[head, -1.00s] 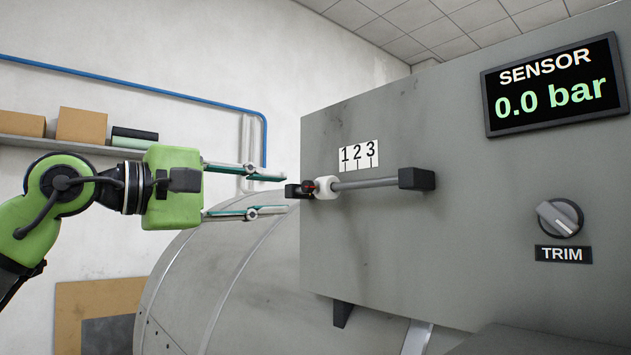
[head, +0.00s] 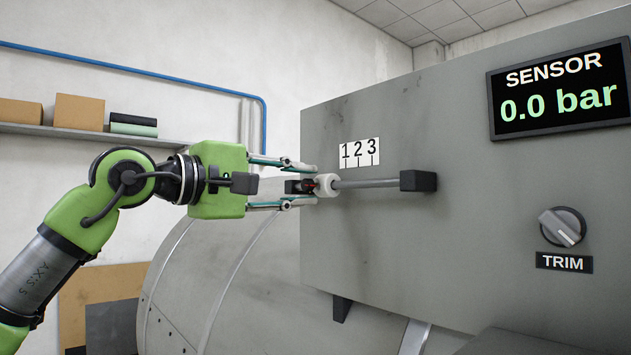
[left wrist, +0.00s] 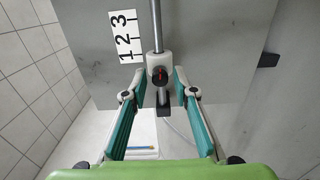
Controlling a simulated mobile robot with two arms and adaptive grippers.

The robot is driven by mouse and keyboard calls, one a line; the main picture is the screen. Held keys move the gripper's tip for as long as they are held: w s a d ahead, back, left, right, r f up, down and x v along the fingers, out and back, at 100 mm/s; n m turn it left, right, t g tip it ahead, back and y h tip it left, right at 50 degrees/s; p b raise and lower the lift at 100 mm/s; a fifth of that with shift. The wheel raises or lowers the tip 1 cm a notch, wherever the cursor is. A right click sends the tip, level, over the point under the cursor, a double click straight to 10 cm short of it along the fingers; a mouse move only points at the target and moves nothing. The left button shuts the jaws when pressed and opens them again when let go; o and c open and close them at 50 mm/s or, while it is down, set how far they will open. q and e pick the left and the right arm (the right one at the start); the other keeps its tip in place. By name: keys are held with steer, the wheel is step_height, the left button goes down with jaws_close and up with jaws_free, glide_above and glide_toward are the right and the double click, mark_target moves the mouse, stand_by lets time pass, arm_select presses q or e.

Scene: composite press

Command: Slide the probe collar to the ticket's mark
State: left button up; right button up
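The white probe collar (head: 326,185) sits near the left end of a grey horizontal rod (head: 368,183). It is left of the 1 line on the white 1-2-3 scale (head: 359,154) above the rod. The collar shows in the left wrist view (left wrist: 158,60), with a red mark on its dark near part. My left gripper (head: 309,185) is open, its fingers above and below the rod's left end block, tips close to the collar. In the left wrist view, the gripper (left wrist: 159,74) has gaps on both sides of the collar. No ticket and no right gripper are seen.
A black block (head: 418,181) holds the rod's right end to the grey panel (head: 470,215). Right of it are the TRIM knob (head: 562,227) and the SENSOR display (head: 558,88), reading 0.0 bar. A large grey cylinder (head: 215,265) lies below the gripper.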

arm_select(q)
jaws_close()
steer(key=shift+s+d+f+b, duration=0.15)
steer(key=shift+s+d+b, duration=0.2)
steer(key=shift+s+b, duration=0.1)
steer(key=shift+s+d+b, duration=0.55)
steer(key=shift+s+d, duration=0.1)
steer(key=shift+s, duration=0.2)
steer(key=shift+s+d+b, duration=0.7)
steer(key=shift+s+d, duration=0.2)
steer(key=shift+s, duration=0.25)
steer(key=shift+o, duration=1.2)
jaws_free()
steer(key=shift+a, duration=0.1)
